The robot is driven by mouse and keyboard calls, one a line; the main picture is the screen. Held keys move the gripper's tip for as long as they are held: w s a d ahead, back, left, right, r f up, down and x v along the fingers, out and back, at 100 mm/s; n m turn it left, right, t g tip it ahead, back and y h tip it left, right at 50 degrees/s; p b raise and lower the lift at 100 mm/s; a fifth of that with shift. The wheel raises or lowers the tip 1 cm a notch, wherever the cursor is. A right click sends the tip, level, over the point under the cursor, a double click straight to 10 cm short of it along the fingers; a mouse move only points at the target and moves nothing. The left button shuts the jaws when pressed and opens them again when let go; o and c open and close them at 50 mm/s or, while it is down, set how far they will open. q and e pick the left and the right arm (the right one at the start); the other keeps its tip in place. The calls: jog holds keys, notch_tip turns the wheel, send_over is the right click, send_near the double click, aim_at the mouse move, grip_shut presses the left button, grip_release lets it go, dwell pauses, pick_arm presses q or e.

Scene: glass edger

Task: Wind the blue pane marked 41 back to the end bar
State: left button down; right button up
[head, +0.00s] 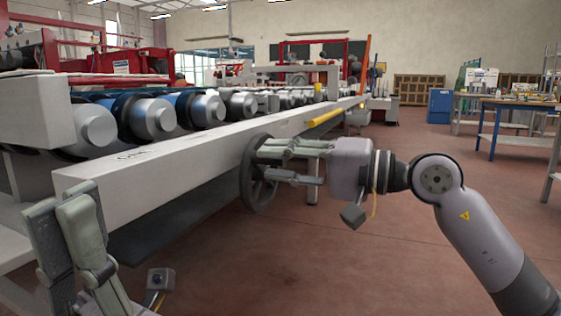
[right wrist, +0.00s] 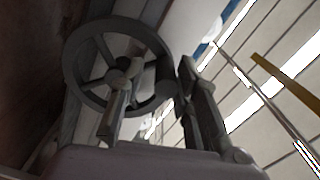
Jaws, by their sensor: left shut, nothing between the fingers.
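A dark spoked handwheel (head: 247,185) is on the side of the long pale beam (head: 180,160). My right gripper (head: 262,162) is at the wheel, its fingers pointing left. In the right wrist view the wheel (right wrist: 72,75) has a stubby handle (right wrist: 165,98), which shows between my open right fingers (right wrist: 157,75), closer to the right finger. I cannot tell whether it touches. My left gripper (head: 60,202) is shut and empty at the lower left, pointing up, away from the wheel. No pane marked 41 can be read. Blue patches show among the rollers. I cannot identify the end bar.
Large grey rollers (head: 155,117) line the machine behind the beam. A yellow bar (head: 335,112) sticks out from the beam, and an orange post (head: 365,65) stands farther back. A blue cabinet (head: 439,106) and worktables (head: 510,104) stand at the right. The reddish floor between is open.

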jog(key=shift+o, duration=0.2)
jog(key=shift+s+r, duration=0.1)
jog(key=shift+r, duration=0.15)
jog(key=shift+d, duration=0.25)
jog(key=v, duration=1.1)
jog(key=shift+d, duration=0.2)
jog(key=shift+s, duration=0.15)
